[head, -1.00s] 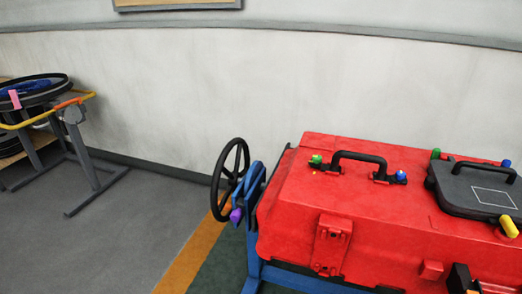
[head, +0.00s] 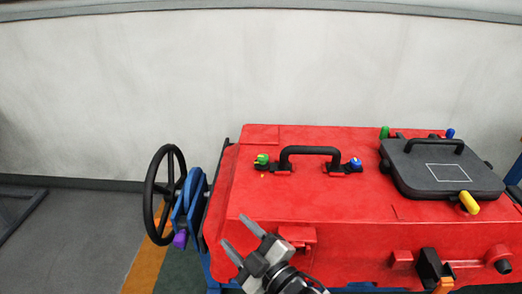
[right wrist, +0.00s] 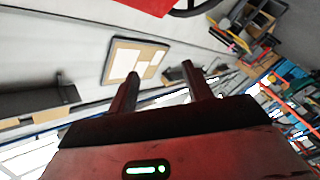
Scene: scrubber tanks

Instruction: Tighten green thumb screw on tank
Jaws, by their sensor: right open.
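The red tank (head: 330,215) fills the lower right of the head view. A green thumb screw (head: 262,159) sits at the left end of the black handle (head: 310,152) on its top. A second green screw (head: 384,132) stands at the back left corner of the dark lid (head: 440,172). My right gripper (head: 235,231) is open and empty, in front of the tank's left part, below the handle's green screw in the picture and apart from it. Its two fingers also show in the right wrist view (right wrist: 160,72), with nothing between them. My left gripper is out of view.
A black handwheel (head: 163,195) and a purple knob (head: 180,240) are at the tank's left end. A blue screw (head: 355,163) is at the handle's right end. A yellow knob (head: 469,203) is at the lid's front. Floor is clear at the left.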

